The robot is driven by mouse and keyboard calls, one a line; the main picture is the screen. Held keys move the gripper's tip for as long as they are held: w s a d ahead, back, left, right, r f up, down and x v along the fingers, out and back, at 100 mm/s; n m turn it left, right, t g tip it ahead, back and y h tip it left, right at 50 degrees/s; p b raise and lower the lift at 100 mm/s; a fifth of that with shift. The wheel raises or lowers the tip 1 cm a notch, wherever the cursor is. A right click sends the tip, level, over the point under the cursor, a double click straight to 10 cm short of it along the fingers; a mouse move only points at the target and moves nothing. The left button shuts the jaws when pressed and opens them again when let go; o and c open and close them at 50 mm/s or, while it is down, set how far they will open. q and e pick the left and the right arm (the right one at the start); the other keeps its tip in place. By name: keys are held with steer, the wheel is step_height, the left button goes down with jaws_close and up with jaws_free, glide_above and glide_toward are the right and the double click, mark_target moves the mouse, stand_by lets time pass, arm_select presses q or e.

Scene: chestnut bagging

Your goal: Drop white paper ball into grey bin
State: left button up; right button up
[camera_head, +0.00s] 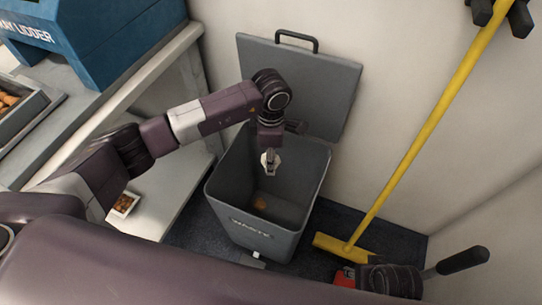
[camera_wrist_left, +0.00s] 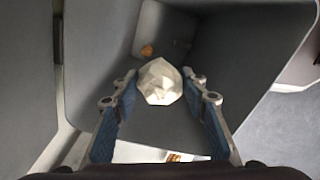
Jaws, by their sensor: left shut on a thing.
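The white paper ball (camera_head: 270,163) is crumpled and sits between the fingertips of my left gripper (camera_head: 270,155). The left wrist view shows the ball (camera_wrist_left: 160,82) up close, with a blue-padded finger on each side. My left gripper (camera_wrist_left: 160,88) is shut on it and points down over the mouth of the grey bin (camera_head: 232,213). The bin's hinged lid (camera_head: 325,85) stands open against the wall. A small brown item (camera_head: 260,203) lies inside the bin. At the lower right is a dark ribbed part of what looks like my right arm; its fingers are not clear.
A yellow broom (camera_head: 400,165) leans on the wall right of the bin. A shelf unit (camera_head: 150,205) with a small tray (camera_head: 124,204) stands at the left, below a blue machine (camera_head: 105,35). A red object (camera_head: 345,277) and a dark handle (camera_head: 463,261) are at the lower right.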

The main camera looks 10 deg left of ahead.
arm_select(q)
steer(key=shift+f, duration=0.15)
arm_select(e)
steer(key=shift+r, duration=0.35)
arm_select(q)
steer(key=o, duration=0.8)
step_height(320, 180, up, 12)
stand_by(0.3)
